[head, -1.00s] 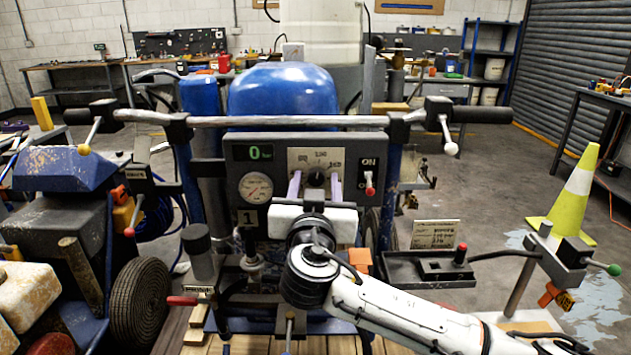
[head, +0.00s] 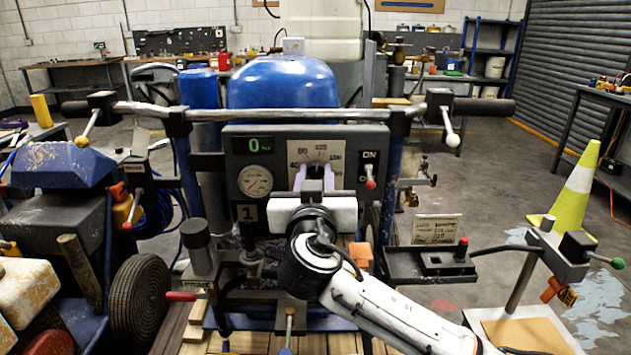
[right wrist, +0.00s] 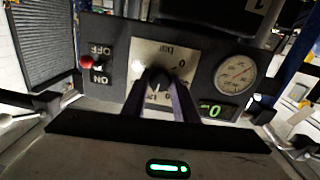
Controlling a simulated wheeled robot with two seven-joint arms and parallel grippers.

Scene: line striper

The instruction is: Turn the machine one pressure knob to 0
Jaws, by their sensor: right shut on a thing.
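Machine one (head: 230,150), with a "1" plate, stands in front of me. In the right wrist view the knob (right wrist: 156,78) sits between the tips of my right gripper (right wrist: 160,88). The knob's exact pointer setting is hard to read. The green display (head: 253,145) shows 0, and the round gauge (head: 255,181) is beside the dial. My left gripper is not in view.
A red-tipped ON/OFF switch (head: 370,183) sits just right of the dial. The handlebar (head: 270,114) crosses above the panel. A black tray with a red button (head: 461,243) is to the right. Another machine (head: 65,215) stands at the left.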

